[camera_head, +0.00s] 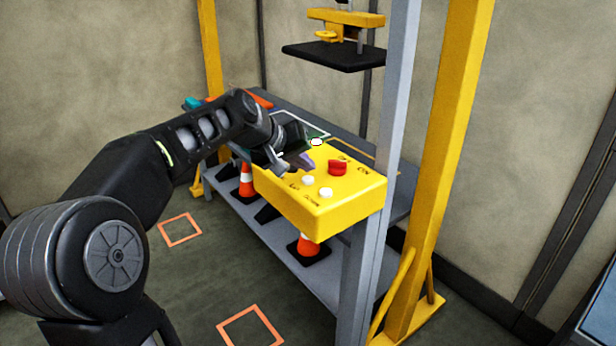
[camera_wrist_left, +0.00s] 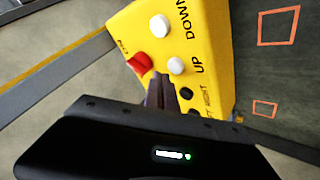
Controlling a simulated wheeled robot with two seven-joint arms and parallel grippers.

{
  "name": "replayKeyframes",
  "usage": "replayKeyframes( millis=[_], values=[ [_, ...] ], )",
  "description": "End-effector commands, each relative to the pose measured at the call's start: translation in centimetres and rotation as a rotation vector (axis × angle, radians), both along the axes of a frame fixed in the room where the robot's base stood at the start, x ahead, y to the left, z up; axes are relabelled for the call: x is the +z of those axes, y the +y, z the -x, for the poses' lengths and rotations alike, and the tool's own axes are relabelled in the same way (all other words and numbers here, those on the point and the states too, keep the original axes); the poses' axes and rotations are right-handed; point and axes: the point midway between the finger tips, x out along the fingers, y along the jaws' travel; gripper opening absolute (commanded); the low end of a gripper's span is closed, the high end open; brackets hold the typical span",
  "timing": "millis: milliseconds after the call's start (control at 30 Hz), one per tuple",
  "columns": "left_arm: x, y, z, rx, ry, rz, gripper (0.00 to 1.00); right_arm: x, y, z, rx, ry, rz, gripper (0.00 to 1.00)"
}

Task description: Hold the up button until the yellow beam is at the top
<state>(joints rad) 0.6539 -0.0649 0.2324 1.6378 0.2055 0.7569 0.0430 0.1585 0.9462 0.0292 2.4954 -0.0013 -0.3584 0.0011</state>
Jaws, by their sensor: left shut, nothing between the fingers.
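The yellow control box (camera_head: 320,208) sits at the near end of the bench. Its white UP button (camera_head: 308,181) is beside the white DOWN button (camera_head: 326,193). In the left wrist view the UP button (camera_wrist_left: 176,66) and the DOWN button (camera_wrist_left: 160,26) both show unobstructed. My left gripper (camera_head: 303,164) is shut and empty over the box, its fingertips (camera_wrist_left: 158,80) close beside the UP button and apart from it in the picture. The yellow beam (camera_head: 362,19) hangs at the top edge of the head view, with a black plate (camera_head: 335,56) beneath. My right gripper is out of view.
A red knob (camera_head: 337,167) is on the box near the buttons, and a black button (camera_wrist_left: 187,93) is near my fingers. A grey post (camera_head: 392,120) and a yellow post (camera_head: 448,150) rise at the right. Traffic cones (camera_head: 308,244) stand on the lower shelf.

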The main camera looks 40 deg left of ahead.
Motion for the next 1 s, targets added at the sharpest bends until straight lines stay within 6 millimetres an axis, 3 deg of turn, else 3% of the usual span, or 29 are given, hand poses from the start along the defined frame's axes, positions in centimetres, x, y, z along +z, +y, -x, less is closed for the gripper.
replayKeyframes(
  millis=[233, 667, 1000],
  values=[
    [0.8, 0.0, 0.0, 0.0, -0.001, -0.001, 0.0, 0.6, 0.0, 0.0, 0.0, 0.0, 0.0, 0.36],
    [4.9, 0.0, 0.0, 0.0, -0.001, -0.001, 0.0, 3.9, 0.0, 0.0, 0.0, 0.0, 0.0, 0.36],
    [5.0, 0.0, 0.0, 0.001, -0.001, 0.0, 0.0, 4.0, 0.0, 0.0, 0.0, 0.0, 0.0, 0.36]
  ],
)
